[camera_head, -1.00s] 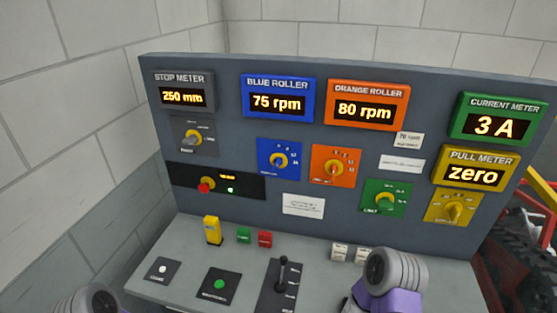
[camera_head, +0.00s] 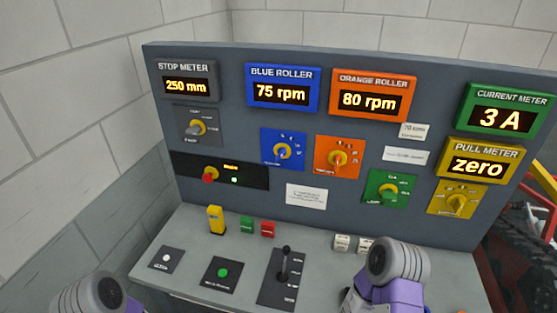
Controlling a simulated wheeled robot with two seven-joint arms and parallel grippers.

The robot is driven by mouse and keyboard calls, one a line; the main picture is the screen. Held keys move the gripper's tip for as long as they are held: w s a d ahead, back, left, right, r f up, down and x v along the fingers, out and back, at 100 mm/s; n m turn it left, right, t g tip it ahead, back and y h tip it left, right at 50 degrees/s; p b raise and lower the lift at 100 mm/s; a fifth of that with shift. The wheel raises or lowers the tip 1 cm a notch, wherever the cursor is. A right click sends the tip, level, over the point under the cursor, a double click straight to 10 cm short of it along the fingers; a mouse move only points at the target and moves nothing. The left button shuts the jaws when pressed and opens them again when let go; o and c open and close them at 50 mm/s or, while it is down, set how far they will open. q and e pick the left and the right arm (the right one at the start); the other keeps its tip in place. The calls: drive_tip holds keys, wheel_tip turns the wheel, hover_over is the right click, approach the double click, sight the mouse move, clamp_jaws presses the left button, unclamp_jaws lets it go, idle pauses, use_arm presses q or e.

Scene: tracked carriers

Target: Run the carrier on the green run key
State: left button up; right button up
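My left arm shows only as a rounded link at the bottom left corner. My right arm shows as a grey and purple link over the right of the desk. Neither gripper's fingers are in view.
A black lever (camera_head: 286,262) rises right of the round green button. A yellow block (camera_head: 215,219) stands left of the keys. Upright panel displays: stop meter (camera_head: 187,86) 250 mm, blue roller (camera_head: 282,92) 75 rpm, orange roller (camera_head: 367,102) 80 rpm, current meter (camera_head: 502,119) 3 A, pull meter (camera_head: 477,167) zero.

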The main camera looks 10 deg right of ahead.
use_arm(q)
clamp_jaws()
idle(1.4)
